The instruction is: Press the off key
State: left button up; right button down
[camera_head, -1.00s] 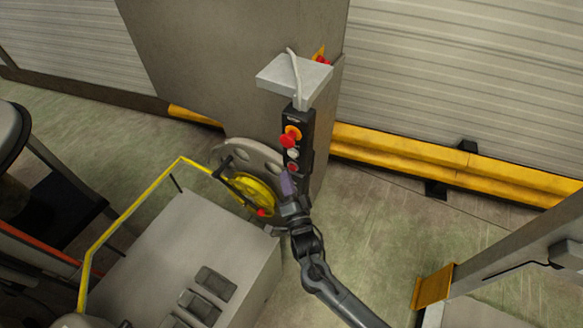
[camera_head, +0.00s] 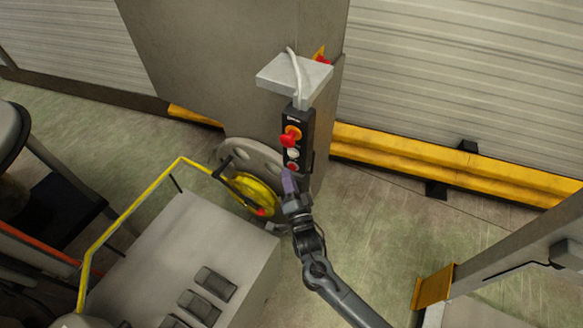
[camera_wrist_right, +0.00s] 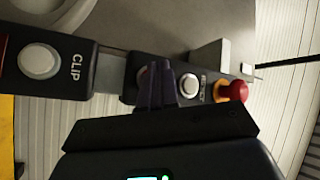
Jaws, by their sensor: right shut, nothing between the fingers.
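A black control box (camera_head: 306,142) hangs upright below a grey bracket, with a red mushroom button on an orange base (camera_head: 287,138), a white button (camera_head: 293,154) and a small red button (camera_head: 292,166) in a column. I cannot read an off label on any of them. My right gripper (camera_head: 288,179), with purple fingers, is shut and empty just below the small red button. In the right wrist view its fingers (camera_wrist_right: 155,84) lie over the box's lower end and partly hide a button there; the white button (camera_wrist_right: 189,85) is beside them. Contact cannot be told. My left gripper is out of view.
A second black box marked CLIP (camera_wrist_right: 40,61) shows in the right wrist view. A yellow wheel (camera_head: 252,194) and a grey cabinet with a yellow rail (camera_head: 130,200) stand left of my right arm. Yellow barriers (camera_head: 400,150) line the wall. Open floor lies to the right.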

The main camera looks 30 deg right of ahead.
jog(key=shift+w+d, duration=0.25)
jog(key=shift+d, duration=0.1)
dwell(0.7)
jog(key=shift+s+a, duration=0.1)
jog(key=shift+a, duration=0.05)
dwell(0.3)
jog(key=shift+s+a, duration=0.4)
jog(key=shift+a, duration=0.1)
jog(key=shift+a, duration=0.1)
jog(key=shift+s+a+p, duration=0.25)
jog(key=shift+s+a, duration=0.5)
jog(key=shift+a, duration=0.25)
jog(key=shift+s+a+p, duration=0.2)
jog(key=shift+s+a, duration=0.5)
jog(key=shift+a, duration=0.3)
